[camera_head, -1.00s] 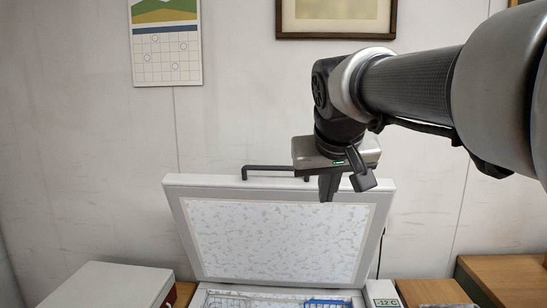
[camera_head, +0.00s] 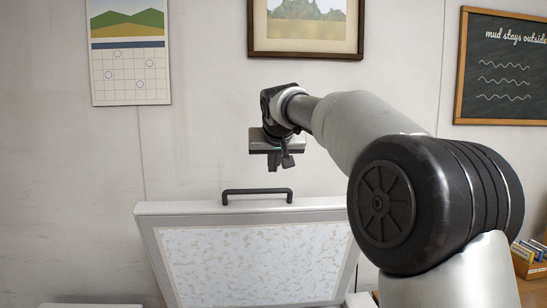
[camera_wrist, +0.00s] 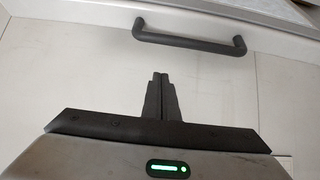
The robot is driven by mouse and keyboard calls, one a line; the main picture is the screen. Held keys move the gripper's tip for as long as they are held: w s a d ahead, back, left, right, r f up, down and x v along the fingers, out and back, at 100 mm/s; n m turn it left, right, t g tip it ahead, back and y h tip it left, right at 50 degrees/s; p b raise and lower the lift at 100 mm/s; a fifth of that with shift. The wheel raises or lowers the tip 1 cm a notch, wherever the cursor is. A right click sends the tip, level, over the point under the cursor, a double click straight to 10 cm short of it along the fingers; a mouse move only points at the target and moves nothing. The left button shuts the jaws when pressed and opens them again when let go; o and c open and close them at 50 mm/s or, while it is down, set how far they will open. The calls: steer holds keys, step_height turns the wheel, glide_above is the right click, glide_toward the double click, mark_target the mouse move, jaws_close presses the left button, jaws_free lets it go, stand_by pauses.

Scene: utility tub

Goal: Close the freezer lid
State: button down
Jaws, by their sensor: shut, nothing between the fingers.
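The freezer lid (camera_head: 190,209) stands raised and tilted back towards the wall, its frosted inner panel facing me in the head view. A black bar handle (camera_head: 257,191) sits on its top edge. In the wrist view the handle (camera_wrist: 190,41) lies beyond the fingertips, with the lid's edge (camera_wrist: 225,15) behind it. My gripper (camera_head: 279,168) is above the handle in the head view, apart from it. In the wrist view my gripper (camera_wrist: 160,78) has its two fingers together with nothing between them.
A wall stands behind the lid, with a calendar (camera_head: 128,70) and a framed picture (camera_head: 305,28). A chalkboard (camera_head: 502,65) hangs at the right, above a small box of books (camera_head: 530,255). The space left of my arm is open.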

steer(key=x, duration=0.3)
steer(key=shift+w+f+p, duration=0.1)
steer(key=shift+w+p, duration=0.05)
steer(key=shift+p, duration=0.15)
steer(key=shift+s+f+b, duration=0.3)
steer(key=shift+s+f, duration=0.45)
steer(key=shift+s, duration=0.3)
steer(key=shift+s+f, duration=0.45)
steer(key=shift+s, duration=0.1)
steer(key=shift+f, duration=0.1)
